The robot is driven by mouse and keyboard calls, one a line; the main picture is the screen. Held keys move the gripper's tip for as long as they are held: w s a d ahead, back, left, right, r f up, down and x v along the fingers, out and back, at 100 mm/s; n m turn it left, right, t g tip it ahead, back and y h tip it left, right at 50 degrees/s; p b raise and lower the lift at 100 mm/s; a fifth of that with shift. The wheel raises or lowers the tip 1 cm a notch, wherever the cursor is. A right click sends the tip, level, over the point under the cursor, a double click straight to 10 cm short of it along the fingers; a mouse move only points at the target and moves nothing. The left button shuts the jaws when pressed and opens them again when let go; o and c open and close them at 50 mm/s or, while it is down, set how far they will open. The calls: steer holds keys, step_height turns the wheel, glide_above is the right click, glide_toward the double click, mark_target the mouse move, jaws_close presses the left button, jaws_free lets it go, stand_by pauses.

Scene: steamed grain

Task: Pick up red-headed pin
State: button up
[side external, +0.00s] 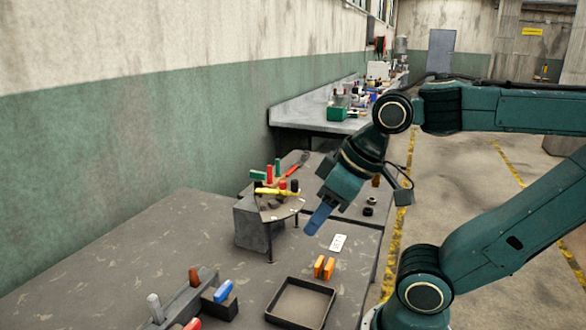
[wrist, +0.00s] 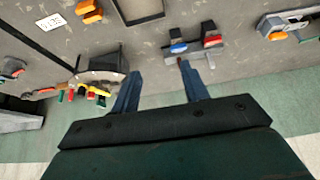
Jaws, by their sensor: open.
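My gripper (side external: 318,220) hangs above the table with its blue fingers pointing down. In the wrist view the two fingers of my gripper (wrist: 160,68) stand apart with nothing between them. A dark rack (side external: 175,312) at the front left holds a grey and a brown upright peg, a blue-headed piece (side external: 223,291) and a red-headed piece (side external: 194,324), cut off by the lower edge. The red-headed piece (wrist: 212,41) also shows in the wrist view, beyond the right fingertip. Another red upright piece (side external: 270,173) stands on the round stand. I cannot tell which is the pin.
A black tray (side external: 268,312) sits at the front, near two orange blocks (side external: 324,267) and a white card (side external: 338,243). The round stand (side external: 290,210) with several tools is left of my gripper. Much of the table's left side is bare.

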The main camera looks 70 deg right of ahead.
step_height(320, 180, up, 6)
steer(key=n+g, duration=0.6)
steer(key=n, duration=0.3)
glide_above(282, 181)
steer(key=shift+d, duration=0.1)
steer(key=shift+f, duration=0.15)
steer(key=shift+f, duration=6.8)
